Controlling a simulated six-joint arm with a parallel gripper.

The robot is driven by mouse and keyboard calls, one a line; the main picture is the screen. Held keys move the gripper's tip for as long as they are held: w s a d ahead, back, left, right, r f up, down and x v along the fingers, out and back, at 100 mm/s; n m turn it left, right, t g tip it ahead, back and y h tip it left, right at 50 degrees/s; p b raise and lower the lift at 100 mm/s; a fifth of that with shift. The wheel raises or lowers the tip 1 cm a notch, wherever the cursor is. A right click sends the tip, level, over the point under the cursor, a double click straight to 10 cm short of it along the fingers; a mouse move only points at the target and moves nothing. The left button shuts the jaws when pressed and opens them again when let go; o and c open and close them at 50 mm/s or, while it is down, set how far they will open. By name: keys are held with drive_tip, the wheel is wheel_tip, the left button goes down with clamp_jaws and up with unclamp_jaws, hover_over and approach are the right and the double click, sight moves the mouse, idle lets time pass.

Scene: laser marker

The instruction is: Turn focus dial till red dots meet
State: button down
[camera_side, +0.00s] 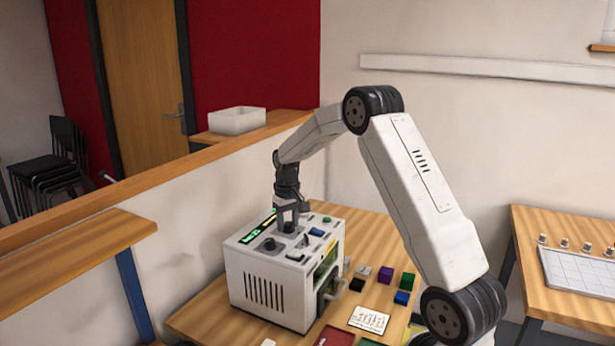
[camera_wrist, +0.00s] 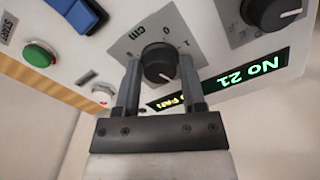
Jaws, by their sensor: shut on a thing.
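In the wrist view a black round dial (camera_wrist: 158,60) with a white pointer line sits on a grey plate marked "cm" with a number scale. My gripper (camera_side: 291,218) points down onto the panel. In the wrist view its two fingers (camera_wrist: 159,72) are on either side of this dial, shut on it. I cannot read a "focus" label. A green-lit display (camera_wrist: 235,80) reads "No 21", with yellow text partly hidden by a finger. No red dots can be made out.
A second black dial (camera_wrist: 272,12), a green START button (camera_wrist: 39,54) and a blue switch (camera_wrist: 82,14) are on the same panel. Small coloured blocks (camera_side: 385,275) and a white card (camera_side: 369,319) lie right of the box. A low wall (camera_side: 150,200) runs behind.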

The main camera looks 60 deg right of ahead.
sight(288, 224)
drive_tip(key=n, duration=0.5)
drive_tip(key=shift+n, duration=0.3)
idle(0.4)
drive_tip(key=shift+c, duration=0.9)
unclamp_jaws()
drive_tip(key=shift+r, duration=0.1)
drive_tip(key=shift+r, duration=3.85)
drive_tip(key=shift+a, duration=0.1)
